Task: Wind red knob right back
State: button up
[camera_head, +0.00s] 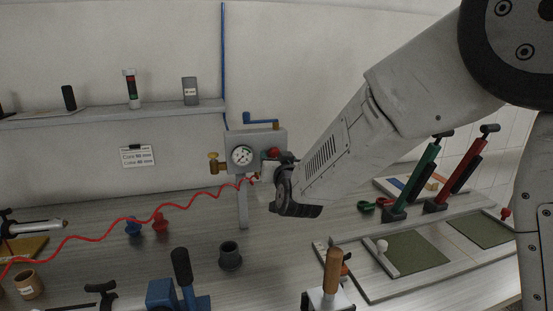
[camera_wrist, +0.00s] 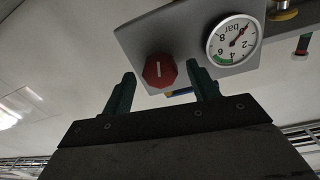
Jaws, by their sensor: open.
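The red knob (camera_wrist: 160,71) shows in the wrist view as a faceted disc with a pale mark line, on the face of a grey box (camera_wrist: 190,35). In the head view the knob (camera_head: 274,152) is partly hidden by my wrist. My gripper (camera_wrist: 160,80) is open, with one dark green finger on each side of the knob in the picture. I cannot tell whether the fingers touch it. A round gauge (camera_wrist: 234,41) with a red needle and a green band sits beside the knob; it also shows in the head view (camera_head: 242,156).
A brass fitting (camera_head: 214,162) sticks out left of the box, and a blue handle (camera_head: 260,119) stands above it. A red coiled hose (camera_head: 130,219) runs left across the bench. Green (camera_head: 415,180) and red (camera_head: 461,175) levers stand to the right.

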jog(key=shift+w+a, duration=0.1)
jog(key=shift+w, duration=0.15)
jog(key=shift+c, duration=0.2)
jog(key=c, duration=0.9)
jog(key=shift+c, duration=0.2)
